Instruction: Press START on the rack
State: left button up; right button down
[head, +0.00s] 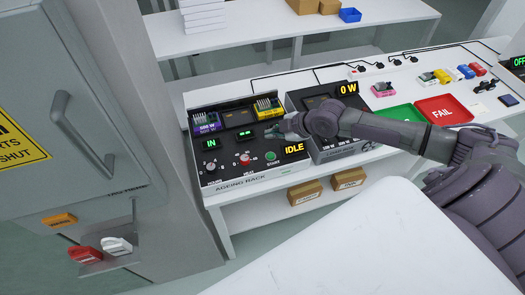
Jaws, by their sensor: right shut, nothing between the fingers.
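The ageing rack (240,181) is a dark box with a sloped front panel on the white bench. Its green START button (271,156) sits low on the panel, left of a yellow "IDLE" display (294,149). My right gripper (271,132) is shut and empty. It reaches in from the right and appears just above the button in the picture; I cannot tell the gap. The button is uncovered. My left gripper is out of view.
A second dark unit (345,152) with a "0 W" display stands right of the rack, partly behind my right arm. A red FAIL tray (444,109) and a green tray (399,116) lie further right. A grey cabinet (60,120) stands at the left.

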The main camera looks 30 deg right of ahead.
aim_at(272, 157)
jog(key=f+b, duration=0.6)
jog(key=f, duration=0.1)
jog(key=shift+w+d+f+b, duration=0.1)
jog(key=shift+d+f+b, duration=0.1)
jog(key=shift+b, duration=0.15)
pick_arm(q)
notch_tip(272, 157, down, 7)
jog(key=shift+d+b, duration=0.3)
pick_arm(e)
jog(key=shift+f, duration=0.45)
pick_arm(q)
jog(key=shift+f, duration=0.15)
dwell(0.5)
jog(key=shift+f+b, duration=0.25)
jog(key=shift+b, duration=0.05)
pick_arm(e)
jog(key=shift+f, duration=0.4)
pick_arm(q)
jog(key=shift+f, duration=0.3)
pick_arm(e)
jog(key=shift+f, duration=0.4)
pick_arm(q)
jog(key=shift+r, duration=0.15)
pick_arm(e)
jog(key=shift+r, duration=0.1)
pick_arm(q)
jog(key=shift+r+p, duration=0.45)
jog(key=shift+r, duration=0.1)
pick_arm(e)
jog(key=shift+r, duration=0.7)
